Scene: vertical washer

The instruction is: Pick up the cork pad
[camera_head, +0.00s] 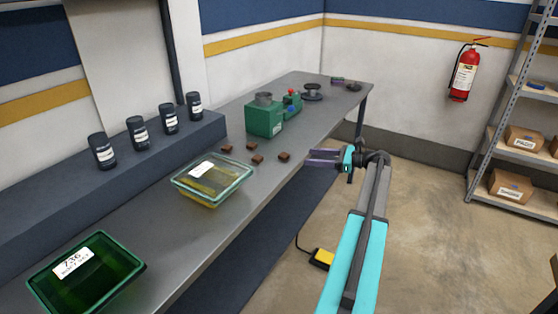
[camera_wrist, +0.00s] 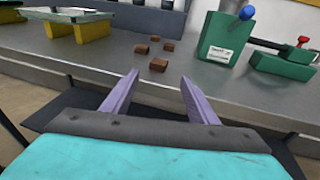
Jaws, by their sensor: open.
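Several small brown blocks, which look like the cork pads (camera_head: 284,156), lie apart on the grey metal bench between the clear glass tray and the green machine. They also show in the wrist view, the nearest pad (camera_wrist: 158,65) just beyond my fingertips and the others behind it. My gripper (camera_head: 309,156) is open and empty, its two purple fingers apart and pointing toward the bench. It is at the bench's front edge, to the right of the pads in the head view. In the wrist view the nearest pad lies between the lines of my gripper's fingers (camera_wrist: 158,77).
A green machine (camera_head: 263,120) stands behind the pads. A glass tray (camera_head: 222,201) with yellowish contents and a dark green tray (camera_head: 128,281) stand to the left. Several dark canisters (camera_head: 140,133) line the raised ledge. The bench (camera_head: 205,246) is bare along its front.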

